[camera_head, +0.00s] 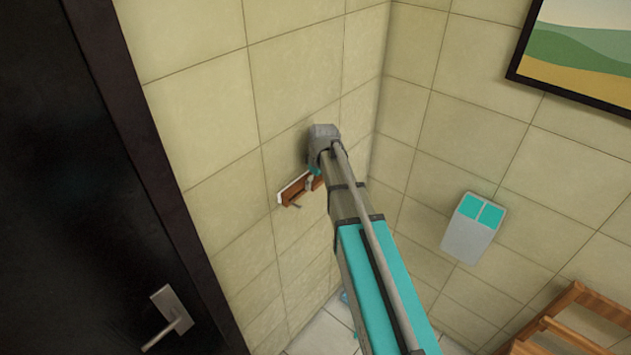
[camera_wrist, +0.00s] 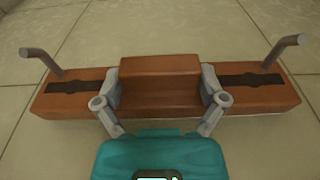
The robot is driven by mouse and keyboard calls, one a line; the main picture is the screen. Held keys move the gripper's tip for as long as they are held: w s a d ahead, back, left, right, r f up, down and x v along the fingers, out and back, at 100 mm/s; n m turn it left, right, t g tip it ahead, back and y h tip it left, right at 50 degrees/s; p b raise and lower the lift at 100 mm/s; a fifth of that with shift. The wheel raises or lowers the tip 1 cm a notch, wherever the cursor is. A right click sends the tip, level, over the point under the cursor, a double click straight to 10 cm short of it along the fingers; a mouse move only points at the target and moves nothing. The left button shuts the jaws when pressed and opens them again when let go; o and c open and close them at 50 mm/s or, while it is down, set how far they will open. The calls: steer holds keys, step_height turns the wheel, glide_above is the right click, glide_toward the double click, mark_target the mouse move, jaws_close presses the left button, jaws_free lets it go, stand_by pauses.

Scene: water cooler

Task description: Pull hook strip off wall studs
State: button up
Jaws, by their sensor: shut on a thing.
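The hook strip is a reddish-brown wooden bar (camera_wrist: 60,97) with a raised middle block and a grey peg near each end. In the wrist view it spans nearly the whole width, in front of the tiled wall. My gripper (camera_wrist: 160,88) is shut on the raised middle block, one finger on each side. In the head view the left end of the hook strip (camera_head: 292,198) shows beside a white backing piece (camera_head: 288,187) on the wall; my arm hides the rest. The wall studs are not visible, and I cannot tell whether the strip touches the wall.
A dark door (camera_head: 80,150) with a metal handle (camera_head: 171,315) stands at the left. A white and teal box (camera_head: 473,228) and a framed picture (camera_head: 580,50) hang on the right wall. A wooden rack (camera_head: 560,325) stands at lower right.

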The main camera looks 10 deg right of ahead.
steer(key=shift+s+d, duration=0.25)
steer(key=shift+s, duration=0.25)
steer(key=shift+s+d, duration=0.1)
steer(key=shift+s+d, duration=0.6)
steer(key=shift+s, duration=0.25)
steer(key=shift+s+d, duration=0.3)
steer(key=shift+s, duration=0.1)
